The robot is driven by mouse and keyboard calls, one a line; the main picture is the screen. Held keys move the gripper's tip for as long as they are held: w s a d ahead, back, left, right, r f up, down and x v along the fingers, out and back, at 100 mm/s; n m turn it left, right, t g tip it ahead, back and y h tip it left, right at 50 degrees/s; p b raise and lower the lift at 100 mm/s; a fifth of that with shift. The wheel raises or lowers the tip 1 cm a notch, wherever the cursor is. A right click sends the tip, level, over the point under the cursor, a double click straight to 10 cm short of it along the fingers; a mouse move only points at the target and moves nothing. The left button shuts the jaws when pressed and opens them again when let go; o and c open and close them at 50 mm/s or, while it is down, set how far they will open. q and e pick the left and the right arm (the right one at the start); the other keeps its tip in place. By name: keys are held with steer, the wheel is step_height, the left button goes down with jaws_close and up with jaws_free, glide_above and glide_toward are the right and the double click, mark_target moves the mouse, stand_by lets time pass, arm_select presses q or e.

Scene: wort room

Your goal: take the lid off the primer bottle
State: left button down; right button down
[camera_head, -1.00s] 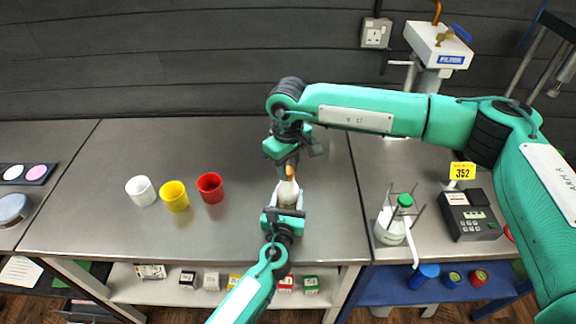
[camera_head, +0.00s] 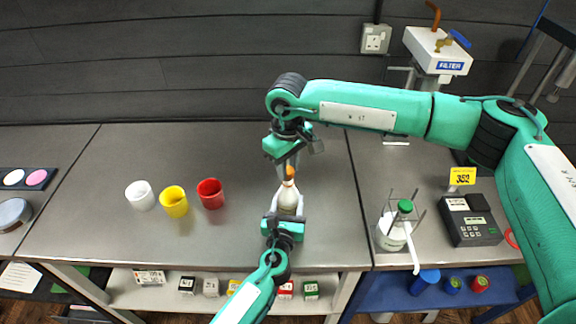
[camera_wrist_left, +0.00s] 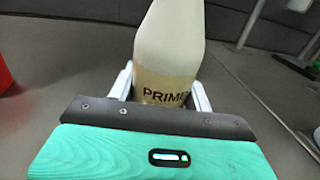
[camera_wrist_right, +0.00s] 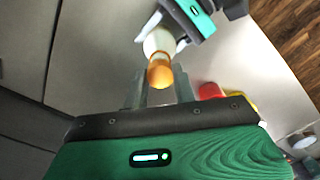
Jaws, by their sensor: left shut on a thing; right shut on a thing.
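My left gripper (camera_head: 286,212) is shut around the bottle's body from the front, with a finger on each side. The orange lid (camera_head: 290,172) is at the bottle's top. My right gripper (camera_head: 289,165) is shut on it from above. In the right wrist view the lid (camera_wrist_right: 160,75) lines up with the bottle's neck; I cannot tell whether they touch.
White (camera_head: 140,195), yellow (camera_head: 174,202) and red (camera_head: 210,194) cups stand to the left. A green-capped bottle (camera_head: 391,232) in a wire rack and a dark device (camera_head: 472,221) stand to the right. The table between cups and bottle is clear.

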mark_target(288, 170)
steer(key=shift+r, duration=0.1)
steer(key=shift+r, duration=1.9)
arm_select(q)
steer(key=c, duration=0.5)
jaws_free()
steer(key=s, duration=0.3)
steer(key=s+a+b, duration=0.1)
steer(key=s, duration=0.3)
steer(key=s+b, duration=0.1)
steer(key=s, duration=0.2)
steer(key=shift+s+a+f, duration=0.15)
steer(key=shift+s+a, duration=0.2)
steer(key=shift+a, duration=0.05)
arm_select(e)
steer(key=shift+f, duration=0.95)
arm_select(q)
steer(key=shift+s, duration=0.6)
arm_select(e)
steer(key=shift+f, duration=0.1)
